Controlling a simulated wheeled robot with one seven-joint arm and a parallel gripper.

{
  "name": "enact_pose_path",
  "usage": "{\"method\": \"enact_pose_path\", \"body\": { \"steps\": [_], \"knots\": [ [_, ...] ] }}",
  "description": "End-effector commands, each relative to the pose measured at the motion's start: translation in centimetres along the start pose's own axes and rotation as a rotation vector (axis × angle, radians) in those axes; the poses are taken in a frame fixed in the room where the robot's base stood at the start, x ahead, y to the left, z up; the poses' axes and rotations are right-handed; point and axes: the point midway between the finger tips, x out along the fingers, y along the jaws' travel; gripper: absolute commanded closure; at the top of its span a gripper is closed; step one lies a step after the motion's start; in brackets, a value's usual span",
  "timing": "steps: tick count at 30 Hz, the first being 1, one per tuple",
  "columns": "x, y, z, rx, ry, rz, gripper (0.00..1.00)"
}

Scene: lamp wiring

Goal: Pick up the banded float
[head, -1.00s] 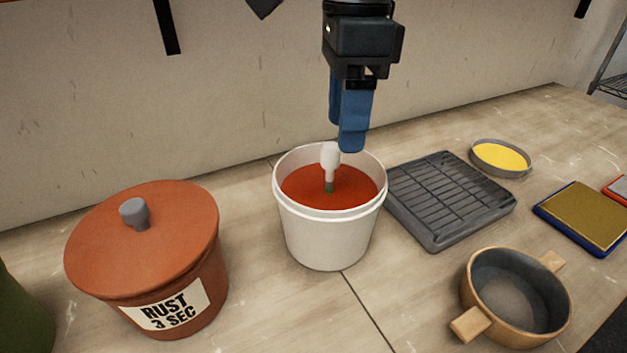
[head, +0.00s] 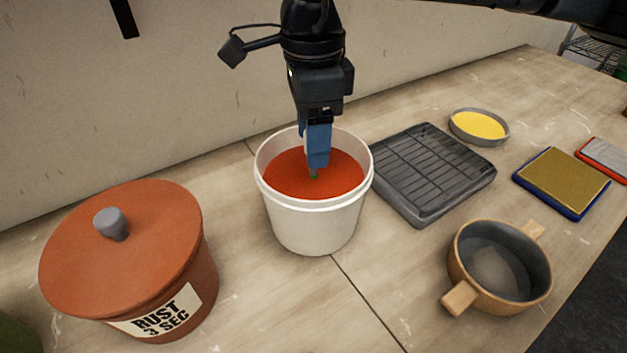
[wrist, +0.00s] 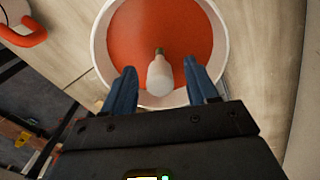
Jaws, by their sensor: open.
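The float, white with a dark green lower end (wrist: 160,75), stands in red liquid (head: 285,178) inside a white bucket (head: 313,225). In the wrist view the open fingers (wrist: 159,71) lie on either side of the float's white body, with a gap visible on both sides. I cannot make out the bands on the float.
A lidded rust-coloured pot (head: 125,250) labelled "RUST 3 SEC" stands left. A grey ribbed tray (head: 430,180) is close on the bucket's right. A two-handled pot (head: 500,265), a yellow dish (head: 479,125) and a gold pad (head: 562,180) lie farther right. The wall is behind.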

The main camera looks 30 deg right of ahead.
Motion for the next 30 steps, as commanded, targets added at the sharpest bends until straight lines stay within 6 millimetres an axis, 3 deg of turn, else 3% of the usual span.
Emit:
{"method": "enact_pose_path", "body": {
  "steps": [6,24,30],
  "knots": [
    [0.11,-0.01,-0.01,0.000,0.000,0.000,0.42],
    [0.07,-0.01,-0.01,0.000,0.000,-0.001,0.99],
    [0.07,-0.01,-0.01,0.000,0.000,-0.001,1.00]
  ]
}}
